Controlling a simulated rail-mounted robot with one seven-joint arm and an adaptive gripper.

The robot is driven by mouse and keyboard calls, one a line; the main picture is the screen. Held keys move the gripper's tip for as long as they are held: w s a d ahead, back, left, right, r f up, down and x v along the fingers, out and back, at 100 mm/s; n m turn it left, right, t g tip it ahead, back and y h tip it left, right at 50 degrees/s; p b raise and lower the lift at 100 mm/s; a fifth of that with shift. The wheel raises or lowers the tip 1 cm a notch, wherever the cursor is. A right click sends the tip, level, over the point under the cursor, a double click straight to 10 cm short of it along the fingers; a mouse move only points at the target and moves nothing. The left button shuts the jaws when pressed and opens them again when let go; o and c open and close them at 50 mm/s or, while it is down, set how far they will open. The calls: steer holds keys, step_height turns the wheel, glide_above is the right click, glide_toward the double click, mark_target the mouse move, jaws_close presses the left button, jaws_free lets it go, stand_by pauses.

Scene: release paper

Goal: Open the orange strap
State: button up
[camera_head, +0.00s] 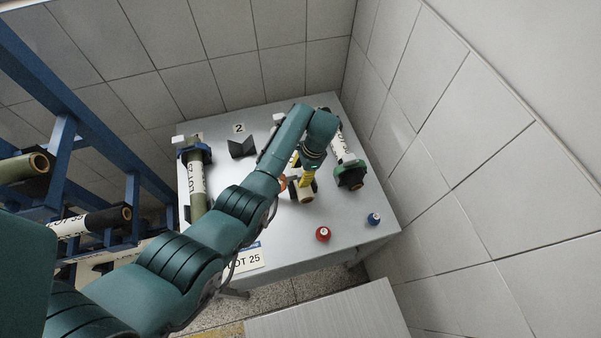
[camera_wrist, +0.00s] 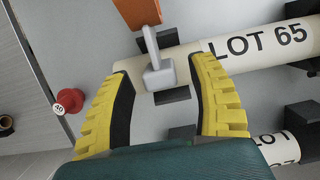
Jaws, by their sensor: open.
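The orange strap (camera_wrist: 138,12) is at the top of the wrist view and runs out of the frame. A grey lever-like latch (camera_wrist: 158,72) extends from it over a cream paper roll (camera_wrist: 185,60) labelled LOT 65. My gripper (camera_wrist: 162,68) is open, its yellow ribbed fingers on either side of the latch and roll, holding nothing that I can see. Whether the fingers touch the roll, I cannot tell. In the head view my gripper (camera_head: 307,178) is above the middle roll (camera_head: 303,195), and my arm hides much of the strap area.
A LOT 25 roll (camera_head: 197,185) with a blue clamp is at left on the table. Another roll (camera_head: 340,145) with a green clamp is at right. A red knob (camera_head: 323,233) and a blue knob (camera_head: 374,218) are near the front. A blue rack (camera_head: 65,140) stands left.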

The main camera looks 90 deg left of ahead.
steer(key=v, duration=1.2)
